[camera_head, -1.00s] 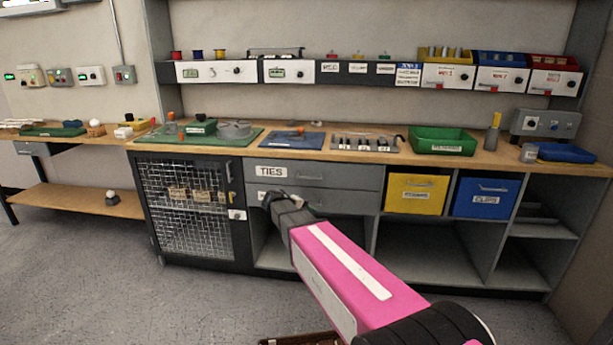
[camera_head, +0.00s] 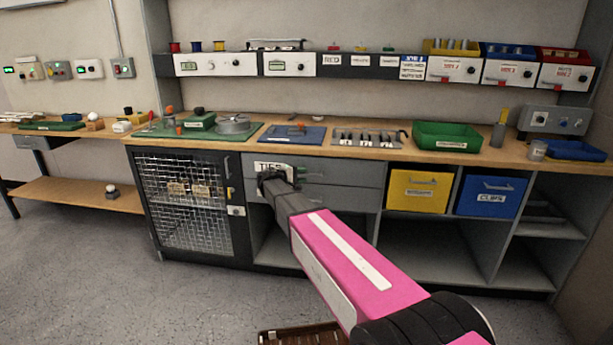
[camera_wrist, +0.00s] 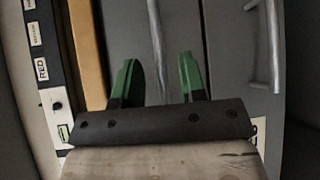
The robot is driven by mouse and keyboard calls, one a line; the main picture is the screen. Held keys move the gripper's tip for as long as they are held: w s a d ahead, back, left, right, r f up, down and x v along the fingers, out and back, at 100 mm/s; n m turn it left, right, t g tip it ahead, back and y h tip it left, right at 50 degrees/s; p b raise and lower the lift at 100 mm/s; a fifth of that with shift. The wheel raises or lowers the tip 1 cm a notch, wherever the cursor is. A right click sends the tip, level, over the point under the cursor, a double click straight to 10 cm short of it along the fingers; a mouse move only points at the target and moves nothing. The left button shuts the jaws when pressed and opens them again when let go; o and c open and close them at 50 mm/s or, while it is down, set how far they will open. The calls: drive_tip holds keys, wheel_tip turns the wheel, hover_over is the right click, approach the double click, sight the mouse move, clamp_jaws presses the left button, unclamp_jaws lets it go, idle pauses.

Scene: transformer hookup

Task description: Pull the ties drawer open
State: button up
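The ties drawer (camera_head: 345,173) is the upper grey drawer under the worktop, and it looks shut. Its white TIES label (camera_head: 268,165) is partly covered by my gripper (camera_head: 268,180). In the wrist view the drawer front (camera_wrist: 180,35) is turned sideways, with its bar handle (camera_wrist: 156,40) running up the picture. My gripper's two green fingers (camera_wrist: 160,78) are open and point at the drawer front, one to each side of the handle's line. The handle's lower end is hidden or ends between the fingers. I cannot tell whether they touch it.
A second grey drawer (camera_head: 340,198) lies just below; its handle (camera_wrist: 272,45) shows at the right in the wrist view. The wooden worktop (camera_head: 350,151) overhangs above. A mesh-door cabinet (camera_head: 185,205) stands left, yellow (camera_head: 418,203) and blue (camera_head: 488,208) bins right. Floor in front is mostly clear.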

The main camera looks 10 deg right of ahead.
drive_tip(key=shift+x, duration=1.35)
drive_tip(key=shift+c, duration=0.3)
